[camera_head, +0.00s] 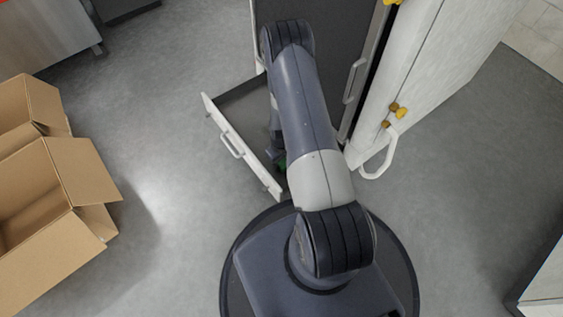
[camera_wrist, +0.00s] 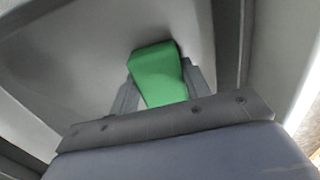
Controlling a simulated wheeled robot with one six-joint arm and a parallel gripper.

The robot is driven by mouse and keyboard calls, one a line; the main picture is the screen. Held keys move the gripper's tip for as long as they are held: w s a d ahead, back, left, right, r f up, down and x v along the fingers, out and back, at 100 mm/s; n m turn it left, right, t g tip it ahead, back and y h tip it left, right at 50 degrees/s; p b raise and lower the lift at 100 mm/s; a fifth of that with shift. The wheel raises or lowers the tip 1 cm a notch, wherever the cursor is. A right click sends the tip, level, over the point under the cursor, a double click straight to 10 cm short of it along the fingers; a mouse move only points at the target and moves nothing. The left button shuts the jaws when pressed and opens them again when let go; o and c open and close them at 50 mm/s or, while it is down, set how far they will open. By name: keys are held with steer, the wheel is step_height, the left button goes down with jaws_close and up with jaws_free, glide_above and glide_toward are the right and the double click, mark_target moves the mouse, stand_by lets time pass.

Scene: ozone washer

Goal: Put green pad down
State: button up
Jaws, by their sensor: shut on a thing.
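The green pad (camera_wrist: 160,77) is held between the two fingers of my gripper (camera_wrist: 158,88) in the wrist view. My gripper is shut on it. Behind the pad is a grey surface with raised edges, which looks like the inside of the open drawer (camera_head: 238,146). Only a small bit of green (camera_head: 281,164) shows beside my arm in the head view, near the right end of the drawer front. My arm hides most of the gripper there. I cannot tell whether the pad touches the drawer floor.
A white cabinet (camera_head: 425,65) with a handle and yellow knobs stands open at the upper right, close to my arm. Open cardboard boxes (camera_head: 50,190) stand on the floor at the left. The grey floor (camera_head: 170,120) between boxes and drawer is clear.

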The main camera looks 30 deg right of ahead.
steer(key=shift+f, duration=0.35)
steer(key=o, duration=0.4)
steer(key=shift+f, duration=0.1)
steer(key=o, duration=0.5)
step_height(320, 180, up, 12)
steer(key=p, duration=0.4)
steer(key=shift+r+p, duration=0.2)
steer(key=shift+p, duration=0.1)
